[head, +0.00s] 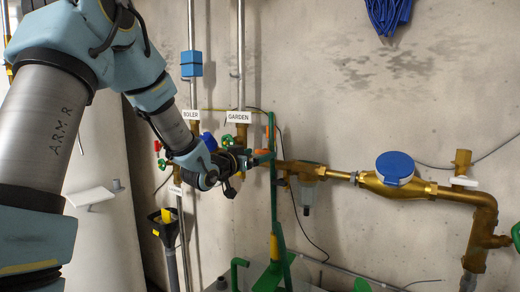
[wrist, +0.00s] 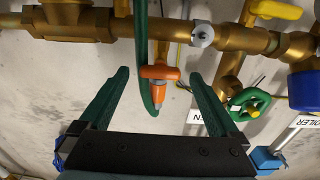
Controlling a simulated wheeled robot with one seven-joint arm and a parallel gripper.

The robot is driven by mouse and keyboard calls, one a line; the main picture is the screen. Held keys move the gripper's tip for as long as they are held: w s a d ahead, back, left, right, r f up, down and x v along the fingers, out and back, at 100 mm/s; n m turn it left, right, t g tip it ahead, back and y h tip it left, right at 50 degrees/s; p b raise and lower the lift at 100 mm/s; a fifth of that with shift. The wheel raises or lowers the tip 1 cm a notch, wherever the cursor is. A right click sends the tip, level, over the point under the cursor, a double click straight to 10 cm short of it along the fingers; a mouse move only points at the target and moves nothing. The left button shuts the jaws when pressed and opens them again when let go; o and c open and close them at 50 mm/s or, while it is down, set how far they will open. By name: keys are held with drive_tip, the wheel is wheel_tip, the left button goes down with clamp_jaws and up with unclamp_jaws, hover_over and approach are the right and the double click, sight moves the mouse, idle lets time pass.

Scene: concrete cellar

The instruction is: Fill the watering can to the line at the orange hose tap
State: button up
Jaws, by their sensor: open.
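The orange hose tap (wrist: 160,72) hangs from the brass pipe, between the spread fingers of my gripper (wrist: 159,76) in the wrist view. My gripper is open, with a gap on each side of the tap. A green hose (wrist: 141,45) runs past the tap and curves below its outlet. In the head view my gripper (head: 258,160) is at the orange tap (head: 264,152), partly covering it. Green parts (head: 240,268) at the bottom edge may belong to the watering can. Its body and line cannot be made out.
Brass pipework with a blue-capped meter (head: 395,168) runs right along the concrete wall. Left of the tap are green valve wheels (head: 238,117) and pipes labelled BOILER (head: 191,115) and GARDEN (head: 239,117). A clear filter bowl (head: 307,193) hangs just right of the hose.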

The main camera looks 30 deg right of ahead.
drive_tip(key=shift+x, duration=0.85)
drive_tip(key=shift+c, duration=0.2)
drive_tip(key=c, duration=1.3)
